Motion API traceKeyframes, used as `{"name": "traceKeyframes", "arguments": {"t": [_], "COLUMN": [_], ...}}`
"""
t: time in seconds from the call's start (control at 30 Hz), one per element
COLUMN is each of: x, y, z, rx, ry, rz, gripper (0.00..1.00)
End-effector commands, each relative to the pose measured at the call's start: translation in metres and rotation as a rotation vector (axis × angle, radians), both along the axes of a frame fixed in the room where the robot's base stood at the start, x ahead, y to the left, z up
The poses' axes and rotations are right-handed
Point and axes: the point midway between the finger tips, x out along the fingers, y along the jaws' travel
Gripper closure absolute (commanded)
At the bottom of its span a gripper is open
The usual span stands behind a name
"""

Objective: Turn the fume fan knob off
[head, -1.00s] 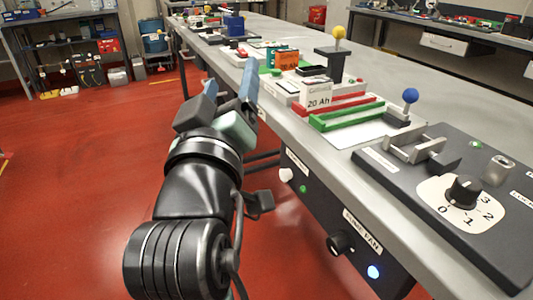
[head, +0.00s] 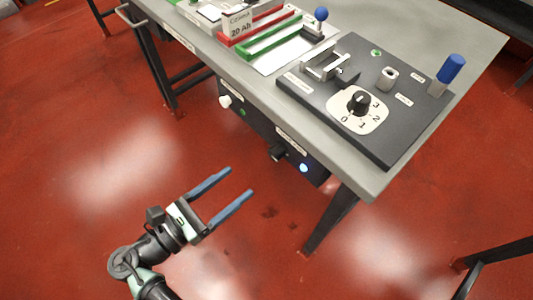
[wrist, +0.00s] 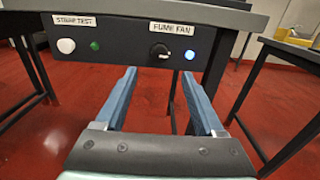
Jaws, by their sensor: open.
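The black fume fan knob (head: 278,152) sits on the dark panel under the table's front edge. In the wrist view the knob (wrist: 159,51) is below the "FUME FAN" label (wrist: 172,29), with a pale mark on its lower right. A blue light (wrist: 189,51) glows just right of the knob; it also shows in the head view (head: 304,168). My gripper (head: 241,182) is open and empty, its two blue fingers apart and pointing toward the panel. The knob is ahead of the fingertips (wrist: 160,75), not touched.
A white knob (wrist: 66,46) and a green light (wrist: 95,46) share the panel at left. On the table (head: 440,120), a black box (head: 310,90) carries a numbered dial (head: 359,102). A table leg (head: 330,218) stands right of the panel. The floor in front is clear.

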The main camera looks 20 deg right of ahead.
Motion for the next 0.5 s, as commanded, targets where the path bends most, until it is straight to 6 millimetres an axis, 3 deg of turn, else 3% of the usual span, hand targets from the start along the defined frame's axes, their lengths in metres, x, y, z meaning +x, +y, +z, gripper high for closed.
{"name": "traceKeyframes", "arguments": {"t": [0.3,0.5], "x": [0.022,0.031], "y": [-0.063,-0.086], "z": [-0.001,0.0], "rx": [0.003,0.002], "ry": [-0.002,-0.003], "rz": [-0.004,-0.002], "gripper": [0.3,0.3]}}
